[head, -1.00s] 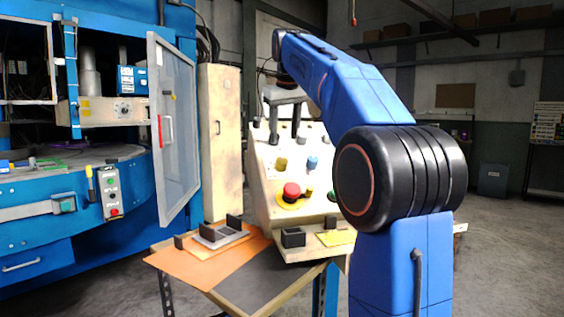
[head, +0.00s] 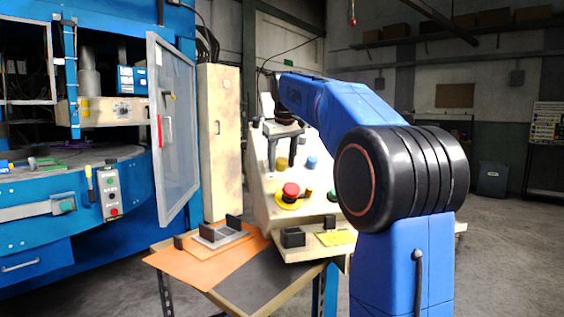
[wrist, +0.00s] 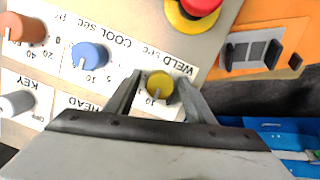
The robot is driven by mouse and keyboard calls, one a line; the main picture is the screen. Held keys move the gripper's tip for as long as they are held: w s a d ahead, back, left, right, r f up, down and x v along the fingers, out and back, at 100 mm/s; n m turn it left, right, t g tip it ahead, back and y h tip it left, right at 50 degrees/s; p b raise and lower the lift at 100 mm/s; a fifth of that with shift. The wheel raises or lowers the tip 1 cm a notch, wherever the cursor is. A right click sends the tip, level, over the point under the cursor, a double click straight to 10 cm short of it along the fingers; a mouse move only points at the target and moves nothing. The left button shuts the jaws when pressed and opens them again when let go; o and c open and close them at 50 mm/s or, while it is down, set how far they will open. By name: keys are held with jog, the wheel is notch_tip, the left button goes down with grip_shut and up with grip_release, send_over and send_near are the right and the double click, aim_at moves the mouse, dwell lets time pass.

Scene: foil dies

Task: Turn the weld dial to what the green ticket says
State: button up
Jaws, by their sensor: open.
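The weld dial is a yellow knob (wrist: 159,84) on the white control panel, beside an upside-down "WELD sec" label in the wrist view. It also shows in the head view (head: 281,162). My gripper (wrist: 161,78) is open, with one finger on each side of the yellow knob; I cannot tell whether they touch it. In the head view my gripper (head: 285,158) is at the panel's upper part. A "10" shows beside the knob; the rest of its scale is mostly hidden by my gripper. I cannot make out a green ticket in either view.
A blue COOL knob (wrist: 88,56) and a brown knob (wrist: 24,28) sit near the weld dial, with a grey KEY knob (wrist: 15,104). A red emergency button (head: 291,190) is below it on the panel. An open machine door (head: 175,130) stands left.

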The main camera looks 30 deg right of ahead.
jog(key=shift+c, duration=0.3)
jog(key=c, duration=1)
jog(key=shift+m, duration=0.3)
jog(key=m, duration=0.3)
jog(key=shift+m+y, duration=0.3)
jog(key=shift+y, duration=0.1)
jog(key=m+y, duration=0.1)
jog(key=m, duration=0.3)
jog(key=shift+t, duration=0.4)
jog(key=m, duration=0.4)
jog(key=shift+m+t, duration=0.3)
jog(key=m, duration=0.4)
jog(key=shift+t+y, duration=0.3)
jog(key=shift+t, duration=0.1)
